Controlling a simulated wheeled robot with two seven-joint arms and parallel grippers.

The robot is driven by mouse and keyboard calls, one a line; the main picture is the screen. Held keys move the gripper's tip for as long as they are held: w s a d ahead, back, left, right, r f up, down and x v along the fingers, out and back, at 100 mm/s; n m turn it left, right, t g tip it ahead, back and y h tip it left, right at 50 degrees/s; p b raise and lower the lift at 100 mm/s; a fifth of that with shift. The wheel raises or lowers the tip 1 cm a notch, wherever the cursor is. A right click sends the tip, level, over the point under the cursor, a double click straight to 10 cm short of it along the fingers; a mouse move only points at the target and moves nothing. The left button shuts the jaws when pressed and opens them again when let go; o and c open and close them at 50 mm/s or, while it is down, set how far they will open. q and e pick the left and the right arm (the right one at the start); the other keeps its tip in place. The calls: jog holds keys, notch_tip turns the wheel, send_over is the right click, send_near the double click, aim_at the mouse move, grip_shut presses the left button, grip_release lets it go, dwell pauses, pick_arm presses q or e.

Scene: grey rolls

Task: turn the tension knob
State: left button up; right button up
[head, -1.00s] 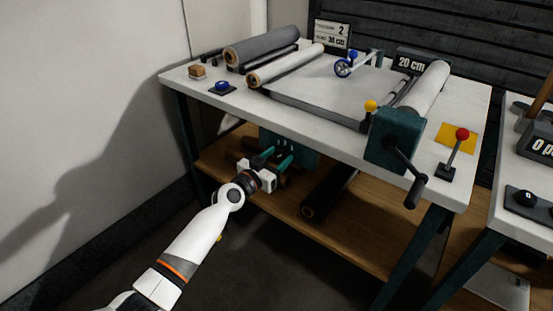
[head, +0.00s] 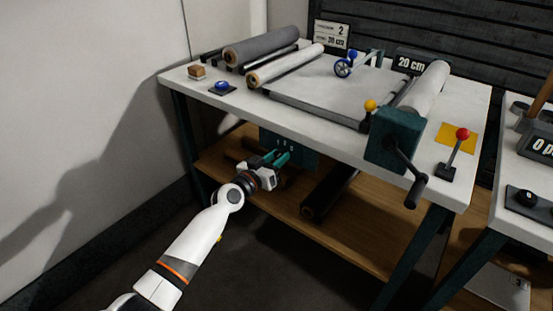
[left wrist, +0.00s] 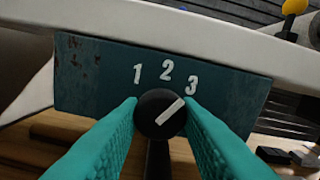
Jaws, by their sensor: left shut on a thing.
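The tension knob (left wrist: 159,113) is a round black dial with a white pointer line, on a teal panel (left wrist: 90,85) marked 1, 2 and 3 under the table's front edge. The line points up and right, toward the 3. My left gripper (left wrist: 159,122), with teal fingers, is shut on the knob, one finger on each side. In the head view my left gripper (head: 272,160) is in front of the panel (head: 303,152), and its fingers hide the knob there. My right gripper is in neither view.
The white tabletop (head: 225,100) overhangs the panel. A wooden shelf (head: 345,235) with a dark roll (head: 328,195) lies below.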

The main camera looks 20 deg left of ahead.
pick_arm(q)
jog(key=n, duration=0.2)
jog(key=shift+n, duration=0.3)
jog(key=n, duration=0.3)
jog(key=shift+n, duration=0.4)
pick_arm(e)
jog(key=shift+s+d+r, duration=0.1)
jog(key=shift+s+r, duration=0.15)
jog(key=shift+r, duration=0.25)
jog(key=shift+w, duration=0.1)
pick_arm(q)
jog(key=o, duration=1)
jog(key=shift+c, duration=0.2)
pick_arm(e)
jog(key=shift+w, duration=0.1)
pick_arm(q)
jog(key=shift+s, duration=0.15)
